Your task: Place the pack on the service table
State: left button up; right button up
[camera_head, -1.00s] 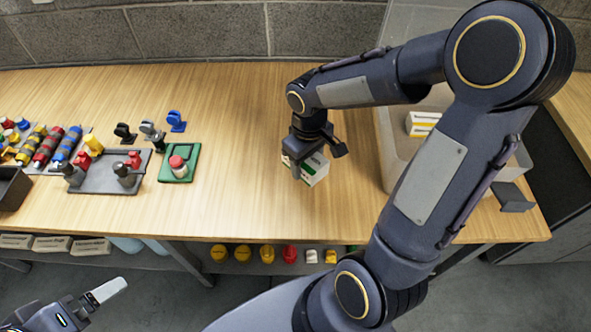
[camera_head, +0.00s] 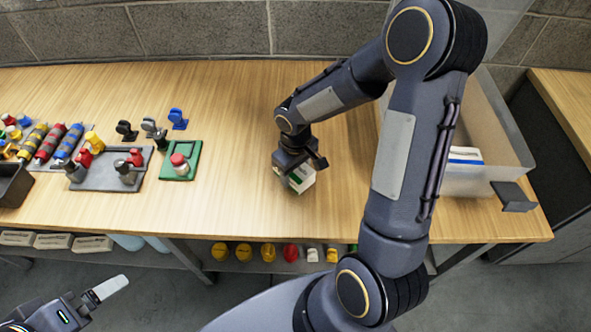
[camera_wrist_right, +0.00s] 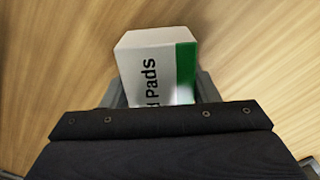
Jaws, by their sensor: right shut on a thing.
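The pack (camera_head: 302,178) is a small white box with a green band, over the wooden service table (camera_head: 240,120) near its middle. In the right wrist view the pack (camera_wrist_right: 155,62) shows part of a label reading "d Pads". My right gripper (camera_head: 296,180) is shut on the pack, with a finger on each side. The pack is at or just above the tabletop; I cannot tell if it touches. My left gripper (camera_head: 105,290) shows only partly at the lower left, away from the table, and its jaw state is unclear.
A translucent bin (camera_head: 500,130) at the right holds a white, blue-marked box (camera_head: 465,156). A green tray (camera_head: 181,160) and a grey tray (camera_head: 105,170) with fittings stand to the left. The wood between the green tray and the pack is clear.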

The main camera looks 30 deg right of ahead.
jog(key=o, duration=1.1)
jog(key=shift+f, duration=0.1)
jog(key=shift+c, duration=0.2)
notch_tip(320, 180, up, 12)
jog(key=s+a+r+m+t+y, duration=0.2)
jog(key=s+r, duration=0.1)
jog(key=s, duration=0.5)
jog(key=s+a+r+m+t+y, duration=0.1)
jog(key=s+a+r+m+t, duration=0.1)
jog(key=s, duration=0.6)
jog(key=shift+s+r+t+y+p, duration=0.25)
jog(key=shift+r+t+y+p, duration=0.2)
jog(key=shift+r+t, duration=0.35)
jog(key=shift+a, duration=0.1)
